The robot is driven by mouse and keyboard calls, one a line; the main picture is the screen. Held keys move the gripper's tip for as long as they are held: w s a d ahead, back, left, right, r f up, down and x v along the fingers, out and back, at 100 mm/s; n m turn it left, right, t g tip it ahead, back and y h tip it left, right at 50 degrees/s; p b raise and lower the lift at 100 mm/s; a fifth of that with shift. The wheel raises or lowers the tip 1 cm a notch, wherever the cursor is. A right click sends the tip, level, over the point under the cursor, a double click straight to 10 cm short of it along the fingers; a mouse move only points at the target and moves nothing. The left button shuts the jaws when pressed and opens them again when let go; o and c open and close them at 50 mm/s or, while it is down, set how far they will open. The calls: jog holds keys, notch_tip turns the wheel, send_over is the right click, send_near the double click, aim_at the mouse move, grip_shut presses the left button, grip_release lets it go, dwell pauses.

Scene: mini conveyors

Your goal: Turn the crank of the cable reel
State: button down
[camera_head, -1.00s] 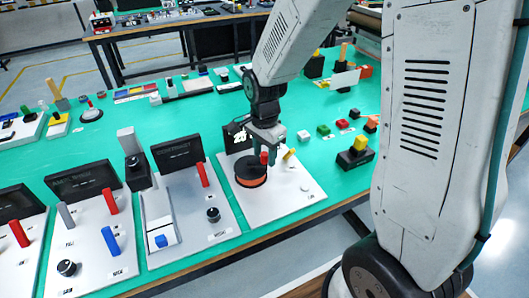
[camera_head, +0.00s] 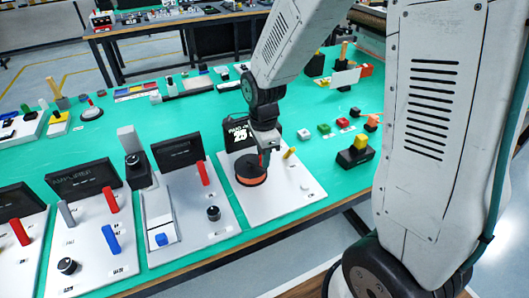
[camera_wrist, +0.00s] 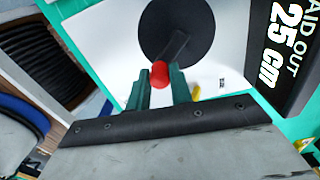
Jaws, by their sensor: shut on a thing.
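The cable reel (camera_head: 251,170) is a dark disc with orange cable below it, on a white board. In the wrist view the reel's dark top (camera_wrist: 180,30) carries a crank arm with a red handle (camera_wrist: 159,75). My gripper (camera_wrist: 160,82) has its green fingers on either side of the red handle and is shut on it. In the head view my gripper (camera_head: 264,150) is over the reel's far side and mostly hides the handle. A dark display (camera_wrist: 288,45) behind the reel reads "25 cm" with "AID OUT" above it.
A yellow lever (camera_head: 289,153) and a pale button (camera_head: 306,186) are on the same white board. A board with a red lever (camera_head: 203,173) and a dark knob (camera_head: 213,213) stands to the left. A yellow-and-black block (camera_head: 357,151) lies to the right, on open green table.

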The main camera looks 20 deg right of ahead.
jog(key=shift+a, duration=0.1)
jog(key=c, duration=1.3)
grip_release()
jog(key=shift+o, duration=0.2)
notch_tip(320, 180, up, 8)
jog(key=shift+f, duration=0.1)
